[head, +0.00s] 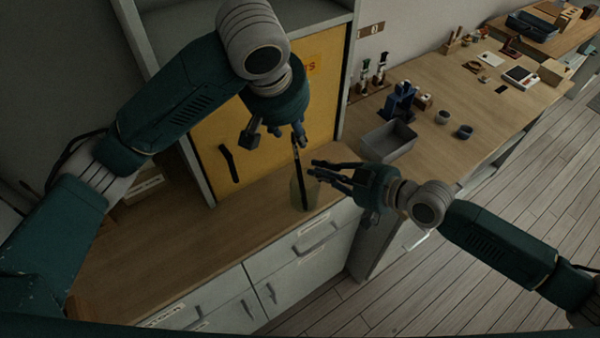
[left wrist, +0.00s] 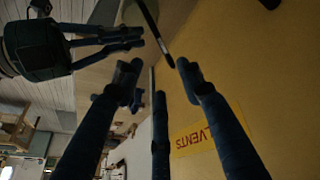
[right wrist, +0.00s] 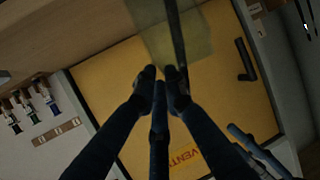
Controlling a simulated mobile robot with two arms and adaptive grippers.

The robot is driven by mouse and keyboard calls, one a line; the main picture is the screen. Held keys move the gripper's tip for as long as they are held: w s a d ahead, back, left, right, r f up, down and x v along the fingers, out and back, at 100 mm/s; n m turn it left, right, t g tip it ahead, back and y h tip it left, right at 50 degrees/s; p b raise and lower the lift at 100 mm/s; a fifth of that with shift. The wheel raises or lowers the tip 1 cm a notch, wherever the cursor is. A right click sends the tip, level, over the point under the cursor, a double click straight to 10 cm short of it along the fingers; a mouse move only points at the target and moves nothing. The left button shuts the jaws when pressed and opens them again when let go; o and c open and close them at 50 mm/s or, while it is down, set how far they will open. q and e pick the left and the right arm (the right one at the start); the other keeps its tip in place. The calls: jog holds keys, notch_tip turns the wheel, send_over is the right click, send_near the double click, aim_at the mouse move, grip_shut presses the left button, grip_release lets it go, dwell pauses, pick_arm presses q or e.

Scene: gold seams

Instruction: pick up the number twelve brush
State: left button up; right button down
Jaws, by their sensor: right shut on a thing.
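A thin dark brush (head: 296,155) stands slightly tilted in a clear greenish jar (head: 303,192) on the counter. No number on it can be read. My right gripper (head: 314,168) is at the jar's rim and shut there; its fingertips are nearly together in the right wrist view (right wrist: 164,74), beside the brush shaft (right wrist: 176,30). It seems to pinch the jar's rim. My left gripper (head: 285,137) is above the jar, open and empty. In the left wrist view the brush's upper end (left wrist: 166,52) shows just beyond its spread fingertips.
A yellow cabinet door (head: 210,125) with a black handle (head: 228,163) stands close behind. The counter (head: 190,245) left of the jar is clear.

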aim_at(297, 150)
pick_arm(q)
jog(key=x, duration=0.6)
jog(key=shift+w+f, duration=0.1)
jog(key=shift+f, duration=0.25)
jog(key=x, duration=0.4)
jog(key=shift+s+a+f, duration=0.25)
jog(key=shift+s+f, duration=0.05)
jog(key=shift+w+d+f, duration=0.15)
jog(key=shift+w+f, duration=0.05)
jog(key=shift+f, duration=0.2)
jog(key=c, duration=1)
